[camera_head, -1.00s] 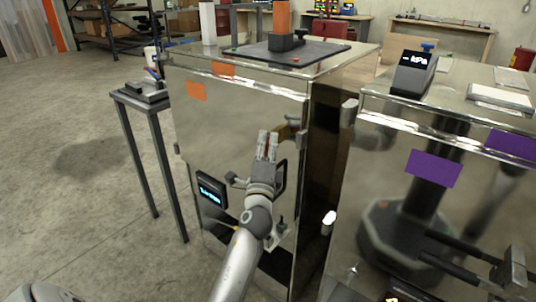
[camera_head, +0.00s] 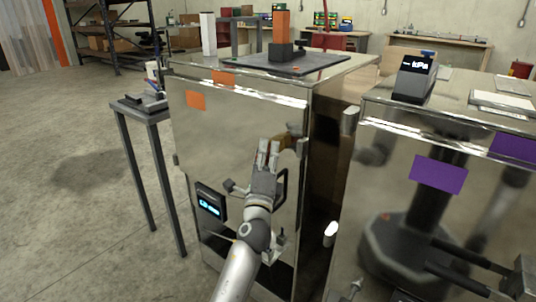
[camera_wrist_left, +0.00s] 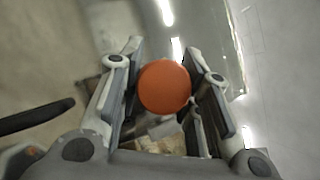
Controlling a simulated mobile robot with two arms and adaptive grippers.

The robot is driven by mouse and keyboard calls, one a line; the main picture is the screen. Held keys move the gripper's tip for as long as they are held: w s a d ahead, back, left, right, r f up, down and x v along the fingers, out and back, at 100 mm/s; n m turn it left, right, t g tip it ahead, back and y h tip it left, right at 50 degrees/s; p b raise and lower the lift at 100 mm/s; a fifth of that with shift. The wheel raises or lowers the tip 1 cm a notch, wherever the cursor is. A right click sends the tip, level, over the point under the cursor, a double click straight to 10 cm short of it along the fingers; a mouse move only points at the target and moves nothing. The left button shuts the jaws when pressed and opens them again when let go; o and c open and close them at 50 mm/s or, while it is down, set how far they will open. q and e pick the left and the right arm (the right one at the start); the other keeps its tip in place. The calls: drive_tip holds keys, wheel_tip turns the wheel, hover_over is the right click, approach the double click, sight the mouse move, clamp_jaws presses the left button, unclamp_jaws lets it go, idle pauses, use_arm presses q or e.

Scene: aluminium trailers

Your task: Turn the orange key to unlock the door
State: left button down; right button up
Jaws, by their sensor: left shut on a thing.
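The shiny metal trailer door (camera_head: 235,130) with an orange sticker (camera_head: 195,99) faces me and appears shut. My left gripper (camera_head: 268,150) is against the door's right part, above the dark handle (camera_head: 282,188). In the left wrist view the round orange key (camera_wrist_left: 164,87) sits between the two fingers, and the left gripper (camera_wrist_left: 163,95) is shut on it. In the head view the fingers and the door's reflections hide the key. Whether the key is turned cannot be told.
A second metal trailer (camera_head: 400,165) with a purple sticker (camera_head: 438,174) stands close on the right, across a narrow gap. A dark stand (camera_head: 145,115) is on the left. The floor further left is clear.

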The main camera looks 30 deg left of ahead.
use_arm(q)
drive_tip(key=shift+a+r, duration=0.25)
drive_tip(key=shift+r, duration=0.4)
use_arm(e)
drive_tip(key=shift+r, duration=0.1)
use_arm(q)
drive_tip(key=c, duration=1.2)
unclamp_jaws()
drive_tip(key=shift+c, duration=0.2)
drive_tip(key=shift+o, duration=1.2)
drive_tip(key=shift+w+f, duration=0.2)
drive_tip(key=shift+o, duration=0.2)
drive_tip(key=shift+w+f, duration=0.1)
drive_tip(key=shift+f, duration=0.15)
use_arm(e)
drive_tip(key=shift+w, duration=0.1)
use_arm(q)
drive_tip(key=shift+d, duration=0.1)
drive_tip(key=shift+s+f, duration=0.2)
drive_tip(key=shift+s, duration=0.25)
drive_tip(key=s+f, duration=0.1)
drive_tip(key=s, duration=0.6)
drive_tip(key=shift+a, duration=0.25)
use_arm(e)
drive_tip(key=shift+d+f, duration=0.15)
drive_tip(key=shift+f, duration=0.15)
